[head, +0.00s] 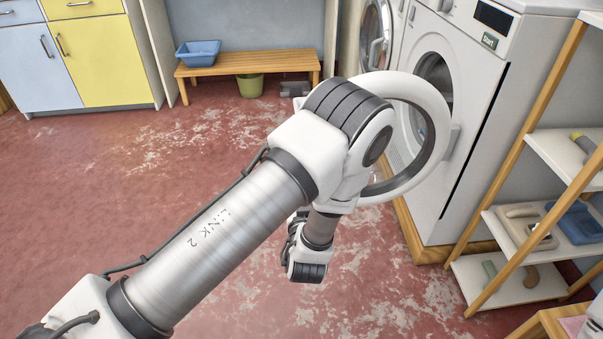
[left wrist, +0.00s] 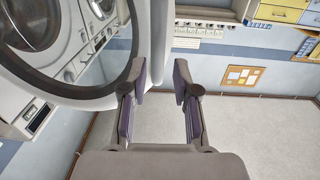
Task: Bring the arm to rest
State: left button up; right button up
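My left arm comes in from the lower left in the head view and bends in front of an open round washer door (head: 436,112). The left gripper is hidden or not clear in the head view. In the left wrist view, my left gripper (left wrist: 158,92) is open, its two fingers well apart. The round door (left wrist: 92,97) with a dark inner ring also shows there, close to the left finger. A white band appears behind the gap between the fingers; I cannot tell whether anything touches it. My right gripper is not in view.
The white front-loading machine (head: 480,110) stands at the right, beside a wooden shelf rack (head: 545,150) holding several items. A low bench (head: 250,68) with a blue basin (head: 198,53) stands at the back. Red floor (head: 90,190) at left is clear.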

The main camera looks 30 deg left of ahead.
pick_arm(q)
jog(key=shift+s+d, duration=0.15)
jog(key=shift+s, duration=0.2)
